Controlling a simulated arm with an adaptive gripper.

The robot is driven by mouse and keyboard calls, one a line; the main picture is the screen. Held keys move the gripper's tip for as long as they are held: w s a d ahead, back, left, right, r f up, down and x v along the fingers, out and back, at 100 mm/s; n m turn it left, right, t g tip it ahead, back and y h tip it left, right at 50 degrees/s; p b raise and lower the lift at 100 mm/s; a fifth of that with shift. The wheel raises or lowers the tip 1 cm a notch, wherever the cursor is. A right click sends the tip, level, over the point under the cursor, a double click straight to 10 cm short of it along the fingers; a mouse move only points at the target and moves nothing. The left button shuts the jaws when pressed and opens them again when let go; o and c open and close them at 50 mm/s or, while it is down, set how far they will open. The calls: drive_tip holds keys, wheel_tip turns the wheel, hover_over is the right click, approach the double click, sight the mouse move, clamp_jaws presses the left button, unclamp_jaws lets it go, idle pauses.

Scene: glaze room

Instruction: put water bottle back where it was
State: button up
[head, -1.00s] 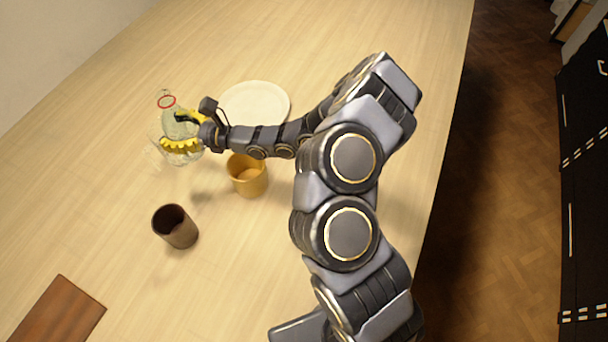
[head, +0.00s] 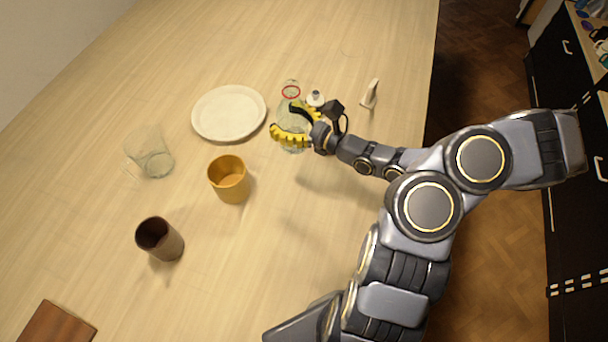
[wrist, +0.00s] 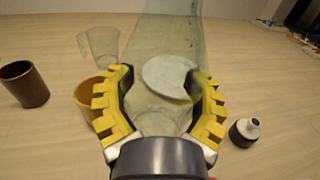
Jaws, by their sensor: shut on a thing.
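The water bottle (head: 294,121) is clear, pale green glass with a red ring near its mouth. My gripper (head: 294,121) has its yellow fingers shut on the bottle's body, to the right of the white plate in the head view. In the wrist view the bottle (wrist: 168,60) stands between the two yellow fingers of my gripper (wrist: 164,103), and the plate shows through the glass. Whether the bottle's base touches the table cannot be told.
A white plate (head: 229,113), a clear glass (head: 152,158), a yellow cup (head: 229,180) and a brown cup (head: 159,240) stand left of the bottle. A small white-and-dark object (head: 316,98) and a white upright piece (head: 370,94) are close on the right. A brown board (head: 57,325) lies at lower left.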

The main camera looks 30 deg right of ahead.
drive_tip(key=shift+s+d+r+m+t+h, duration=0.2)
drive_tip(key=shift+s+d+m+t+h, duration=0.15)
drive_tip(key=shift+s+d, duration=0.5)
drive_tip(key=shift+w+f, duration=0.15)
drive_tip(key=shift+f, duration=6.3)
drive_tip(key=shift+f, duration=0.15)
drive_tip(key=o, duration=1.3)
